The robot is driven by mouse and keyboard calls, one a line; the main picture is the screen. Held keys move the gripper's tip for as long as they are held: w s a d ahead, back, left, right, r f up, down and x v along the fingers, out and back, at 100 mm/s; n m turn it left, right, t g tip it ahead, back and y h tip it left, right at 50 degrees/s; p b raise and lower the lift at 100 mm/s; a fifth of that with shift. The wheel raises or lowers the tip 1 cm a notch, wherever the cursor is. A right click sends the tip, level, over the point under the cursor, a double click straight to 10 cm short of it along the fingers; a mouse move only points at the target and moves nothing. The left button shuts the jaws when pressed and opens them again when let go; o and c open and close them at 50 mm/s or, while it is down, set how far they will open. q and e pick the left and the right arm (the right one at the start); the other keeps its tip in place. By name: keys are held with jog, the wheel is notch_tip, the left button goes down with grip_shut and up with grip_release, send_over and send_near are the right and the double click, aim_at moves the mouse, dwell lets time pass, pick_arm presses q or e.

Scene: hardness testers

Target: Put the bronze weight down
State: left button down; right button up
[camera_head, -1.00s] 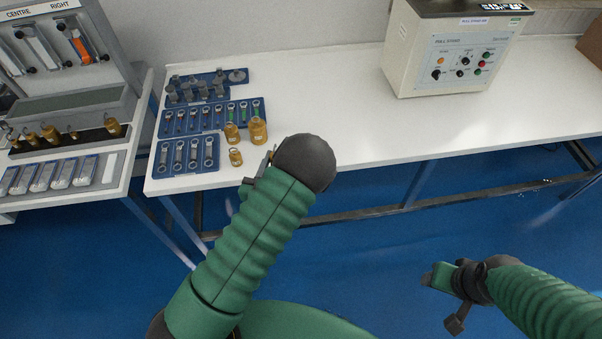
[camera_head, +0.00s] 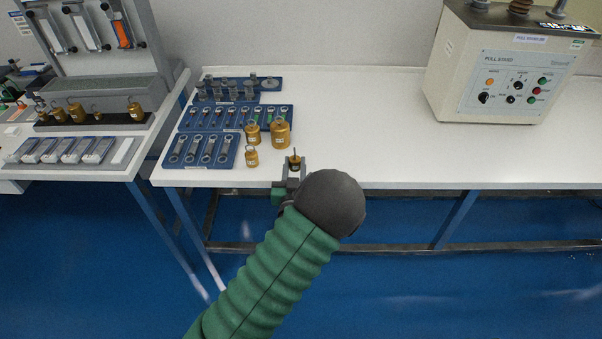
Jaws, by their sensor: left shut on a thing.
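A small bronze weight (camera_head: 295,164) with a thin upright stem is at the front edge of the white bench, in the jaws of my left gripper (camera_head: 291,176). The gripper is shut on it, and the weight looks upright. I cannot tell whether its base touches the bench top. My left forearm comes up from below, and its dark round joint hides part of the gripper. My right gripper is out of view.
Several bronze weights, including a large one (camera_head: 280,135), stand left of the gripper. Beside them are blue trays (camera_head: 227,153) of metal parts. A side bench (camera_head: 75,159) holds more weights. A pull stand (camera_head: 510,75) is at back right. The bench middle is clear.

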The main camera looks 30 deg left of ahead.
aim_at(296, 175)
pick_arm(q)
jog(key=shift+w+a+f, duration=0.15)
jog(key=shift+w, duration=0.3)
jog(key=shift+w+a+f, duration=0.1)
jog(key=shift+w+f, duration=0.1)
jog(key=shift+w, duration=0.3)
jog(key=f, duration=0.2)
jog(key=f+b, duration=0.1)
jog(key=shift+s+a+f, duration=0.1)
jog(key=shift+a+f, duration=0.25)
jog(key=shift+a, duration=0.05)
jog(key=shift+d+r, duration=0.15)
jog(key=shift+d, duration=0.55)
jog(key=c, duration=1.4)
grip_release()
jog(key=shift+o, duration=1.3)
jog(key=shift+a, duration=0.2)
jog(key=shift+o, duration=0.4)
jog(key=shift+a+f, duration=0.25)
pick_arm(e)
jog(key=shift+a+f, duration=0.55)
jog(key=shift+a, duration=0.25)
